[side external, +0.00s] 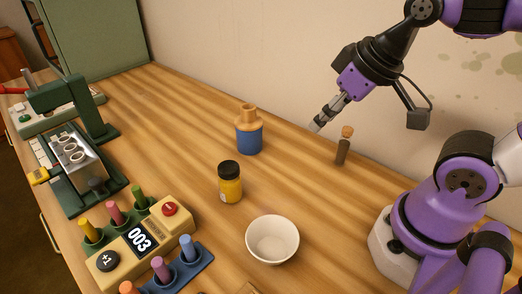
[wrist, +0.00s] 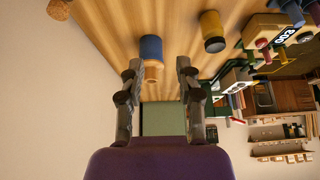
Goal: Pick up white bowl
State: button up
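The white bowl (side external: 272,240) stands upright and looks empty on the wooden table, at the front centre of the side external view. It does not show in the wrist view. My gripper (side external: 315,127) is in the air above the back part of the table, well behind and above the bowl. In the wrist view my gripper (wrist: 157,68) has its two fingers wide apart, with nothing held between them. A blue and tan bottle (wrist: 151,52) shows beyond the fingers there, apart from them.
The blue and tan bottle (side external: 249,132) and a yellow jar with black lid (side external: 230,182) stand behind the bowl. A corked brown vial (side external: 343,147) stands near the wall. A counter device (side external: 133,241) and blue rack (side external: 181,270) with coloured pegs lie left of the bowl.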

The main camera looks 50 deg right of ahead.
jog(key=a+f+n+g+y, duration=0.1)
jog(key=a+f+g+y, duration=0.3)
jog(key=a+f+g, duration=0.3)
jog(key=t, duration=0.1)
send_over(284, 218)
jog(key=d, duration=0.2)
jog(key=f, duration=0.3)
jog(key=shift+w+a+f, duration=0.15)
jog(key=shift+a+f, duration=0.05)
jog(key=x, duration=0.5)
jog(key=shift+f, duration=0.35)
grip_shut()
